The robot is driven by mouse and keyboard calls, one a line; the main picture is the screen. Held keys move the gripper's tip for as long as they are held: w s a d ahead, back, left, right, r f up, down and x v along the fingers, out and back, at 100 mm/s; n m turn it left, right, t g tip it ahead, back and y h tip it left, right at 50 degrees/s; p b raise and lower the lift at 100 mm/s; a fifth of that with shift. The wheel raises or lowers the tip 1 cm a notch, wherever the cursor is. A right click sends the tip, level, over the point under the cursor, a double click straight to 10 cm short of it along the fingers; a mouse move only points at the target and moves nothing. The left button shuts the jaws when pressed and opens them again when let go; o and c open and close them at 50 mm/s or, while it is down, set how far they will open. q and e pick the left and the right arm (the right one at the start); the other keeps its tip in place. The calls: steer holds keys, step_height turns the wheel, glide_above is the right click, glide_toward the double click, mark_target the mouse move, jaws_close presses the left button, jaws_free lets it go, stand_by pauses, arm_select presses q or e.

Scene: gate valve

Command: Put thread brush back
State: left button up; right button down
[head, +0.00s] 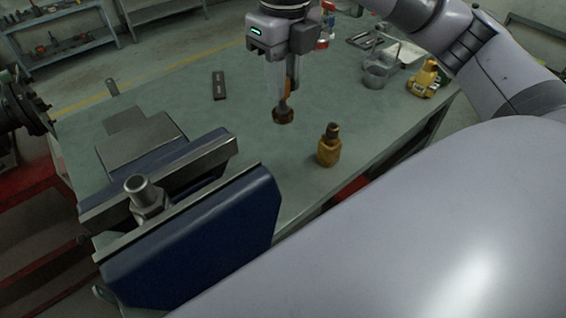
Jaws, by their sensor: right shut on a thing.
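My right gripper (286,84) hangs over the middle of the green workbench (255,165), fingers pointing down. It is shut on the thread brush (283,114), which has an orange-brown handle between the fingers and a round brown head at its lower end. The brush is held roughly upright. I cannot tell whether its head touches the bench top. My left gripper is not in view.
A blue vise (205,245) holds a steel fitting (146,197) at the front left. A brass part (328,148) stands right of the brush. A black bar (219,86), metal cup (376,76) and yellow object (425,80) lie farther back.

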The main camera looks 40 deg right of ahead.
steer(key=shift+f+b, duration=1.15)
steer(key=shift+f, duration=8.5)
steer(key=shift+f, duration=0.2)
steer(key=c, duration=1)
jaws_free()
steer(key=shift+r, duration=0.1)
